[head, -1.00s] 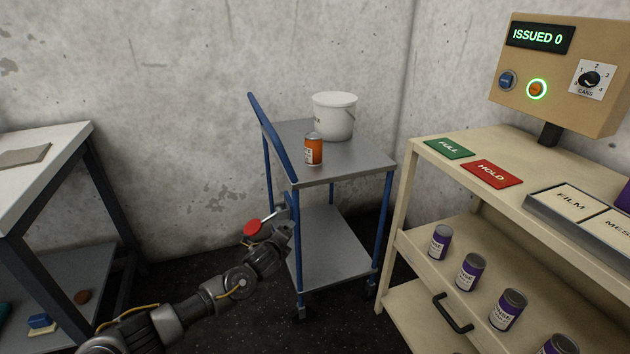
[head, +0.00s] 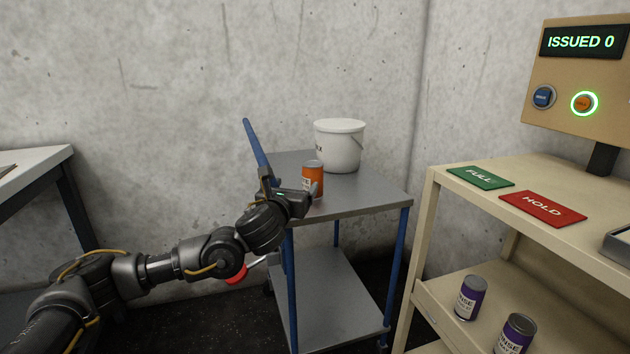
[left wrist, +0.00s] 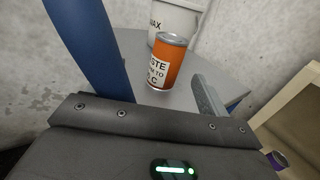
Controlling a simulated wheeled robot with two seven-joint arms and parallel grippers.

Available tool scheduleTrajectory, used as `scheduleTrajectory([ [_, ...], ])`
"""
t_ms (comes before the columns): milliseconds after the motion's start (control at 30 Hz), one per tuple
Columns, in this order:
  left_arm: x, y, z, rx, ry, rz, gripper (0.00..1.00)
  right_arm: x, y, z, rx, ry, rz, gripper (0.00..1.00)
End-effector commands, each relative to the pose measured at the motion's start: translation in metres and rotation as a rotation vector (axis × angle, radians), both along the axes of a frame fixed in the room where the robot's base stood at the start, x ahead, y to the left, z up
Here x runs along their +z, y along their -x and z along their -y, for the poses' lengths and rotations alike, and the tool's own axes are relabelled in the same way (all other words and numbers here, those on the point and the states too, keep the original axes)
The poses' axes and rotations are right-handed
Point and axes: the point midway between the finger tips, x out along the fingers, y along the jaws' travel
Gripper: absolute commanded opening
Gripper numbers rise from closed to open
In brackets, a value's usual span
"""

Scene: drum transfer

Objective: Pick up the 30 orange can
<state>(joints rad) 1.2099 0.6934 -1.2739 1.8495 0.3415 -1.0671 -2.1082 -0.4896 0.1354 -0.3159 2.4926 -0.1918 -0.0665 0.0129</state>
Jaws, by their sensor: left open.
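The orange can (head: 313,178) has a white label and a grey lid. It stands upright on the grey top of the blue-framed cart (head: 365,199), in front of a white bucket (head: 340,147). My left gripper (head: 292,184) is open at the cart's near left edge, just short of the can. The left wrist view shows the orange can (left wrist: 171,62) ahead, beyond the jaw, with nothing held. One finger shows at the right of that view. The blue handle bar hides part of the left side. My right gripper is not in view.
The cart's blue handle (head: 256,147) rises close beside my left gripper. A beige shelf unit (head: 440,180) at the right holds purple cans (head: 470,298), a green FULL plate (head: 480,177) and a red HOLD plate (head: 543,208). A panel above reads ISSUED 0. A table (head: 35,170) stands at the left.

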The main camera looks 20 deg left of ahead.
Motion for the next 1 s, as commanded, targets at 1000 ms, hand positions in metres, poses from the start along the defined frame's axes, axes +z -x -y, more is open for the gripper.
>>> scheduleTrajectory([
  [1000,-0.004,-0.107,0.018,-0.020,0.006,0.001,0.79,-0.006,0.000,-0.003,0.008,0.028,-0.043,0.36],
])
